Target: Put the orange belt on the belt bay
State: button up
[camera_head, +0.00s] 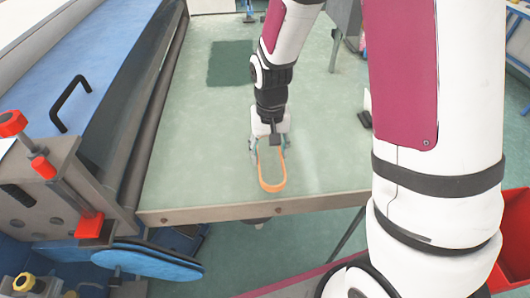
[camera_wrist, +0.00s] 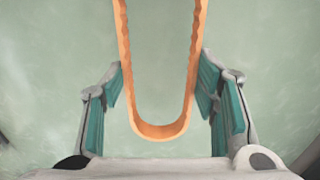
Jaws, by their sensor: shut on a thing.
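The orange belt (camera_head: 272,185) is a long narrow loop at the front part of the pale green table in the head view. In the wrist view the belt (camera_wrist: 158,132) runs up out of the picture, its rounded end near my palm. My gripper (camera_head: 270,146) points down at the belt's far end. Its two teal-padded fingers (camera_wrist: 160,90) stand on either side of the loop, shut on its outer sides. I cannot tell whether the belt touches the table. I cannot make out a belt bay for certain.
The pale green table (camera_head: 200,150) has a dark green square (camera_head: 231,63) at the back and wide clear room. A blue machine with a black handle (camera_head: 70,103) and red knobs borders its left side. A small black object (camera_head: 365,119) lies at right. A red bin (camera_head: 514,240) stands lower right.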

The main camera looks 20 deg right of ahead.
aim_at(265, 161)
jog(key=w, duration=0.2)
jog(key=shift+w+a+f, duration=0.2)
jog(key=shift+w, duration=0.15)
jog(key=shift+f+p, duration=0.4)
jog(key=shift+f, duration=1.3)
jog(key=o, duration=1.2)
jog(key=shift+f, duration=0.1)
